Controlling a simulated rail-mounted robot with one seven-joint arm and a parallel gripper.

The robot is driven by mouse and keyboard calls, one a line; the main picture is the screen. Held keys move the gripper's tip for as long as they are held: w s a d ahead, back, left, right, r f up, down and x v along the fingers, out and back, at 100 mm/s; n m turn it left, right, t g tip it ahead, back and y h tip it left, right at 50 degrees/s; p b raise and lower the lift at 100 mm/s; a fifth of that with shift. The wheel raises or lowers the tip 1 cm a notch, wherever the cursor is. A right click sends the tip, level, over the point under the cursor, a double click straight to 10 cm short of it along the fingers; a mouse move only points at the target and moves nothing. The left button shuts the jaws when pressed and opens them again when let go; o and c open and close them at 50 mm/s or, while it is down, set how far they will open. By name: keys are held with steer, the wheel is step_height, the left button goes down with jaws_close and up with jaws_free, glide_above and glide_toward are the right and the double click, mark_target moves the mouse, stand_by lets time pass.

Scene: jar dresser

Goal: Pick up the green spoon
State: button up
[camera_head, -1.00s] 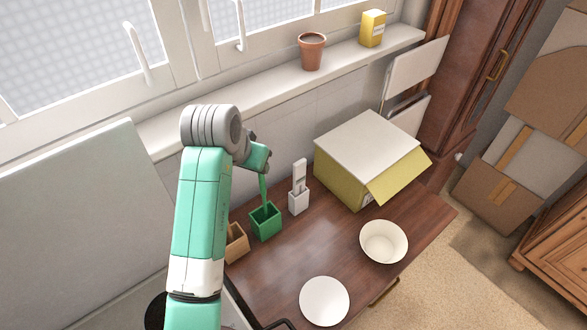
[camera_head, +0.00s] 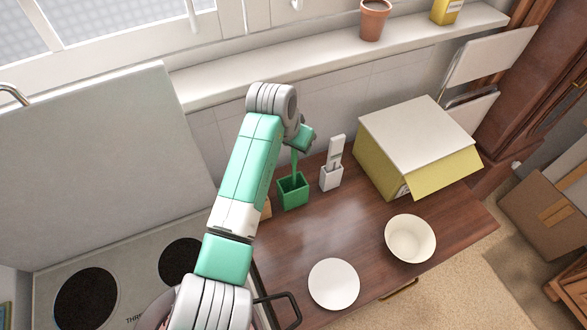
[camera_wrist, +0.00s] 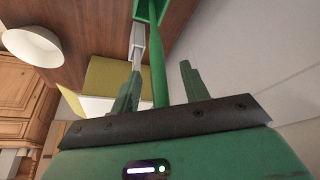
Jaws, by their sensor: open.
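The green spoon (camera_head: 294,163) stands upright in a green square holder (camera_head: 293,193) on the wooden dresser top. My gripper (camera_head: 299,147) is just above the holder, at the upper end of the spoon. In the wrist view, the two green fingers are apart, with the spoon's handle (camera_wrist: 157,60) running between them. I see gaps between the handle and both fingers. The green holder (camera_wrist: 150,10) shows at the top of that view. The spoon's lower end is hidden inside the holder.
A white holder with a white utensil (camera_head: 332,170) stands just right of the green one. A yellow box (camera_head: 415,145) is behind it to the right. A bowl (camera_head: 410,238) and a plate (camera_head: 334,284) lie nearer. The stove (camera_head: 120,270) is at left.

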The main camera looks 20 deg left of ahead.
steer(key=shift+w+f, duration=0.1)
steer(key=shift+f, duration=0.05)
steer(key=shift+c, duration=0.5)
jaws_close()
